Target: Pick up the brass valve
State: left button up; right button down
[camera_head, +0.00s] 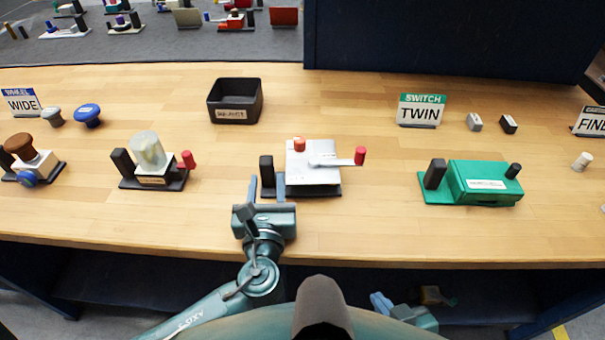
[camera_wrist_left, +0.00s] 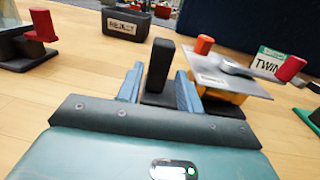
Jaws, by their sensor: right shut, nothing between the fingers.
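The valve unit (camera_head: 313,172) in the middle of the bench has a flat silver plate, an orange-red knob, a lever with a red grip and a black upright post (camera_head: 266,170). In the left wrist view, a brass-yellow body (camera_wrist_left: 228,94) shows under its plate. My left gripper (camera_head: 267,188) is open, with its fingers pointing at the black post (camera_wrist_left: 159,65). One finger appears on each side of the post, with gaps visible; I cannot tell how far they reach past it. My right gripper (camera_head: 382,302) is low, in front of the bench edge, shut and empty.
A black bin (camera_head: 235,101) stands behind the unit. A unit with a pale knob (camera_head: 149,152) stands to the left, a green box unit (camera_head: 484,182) to the right. A TWIN sign (camera_head: 420,111) stands at the back. Bare wood (camera_head: 380,215) lies between the units.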

aim_at(267, 176)
pick_arm(q)
jog(key=w, duration=0.4)
jog(key=shift+w+a, duration=0.3)
jog(key=shift+c, duration=0.2)
grip_shut()
jog(key=shift+r, duration=0.15)
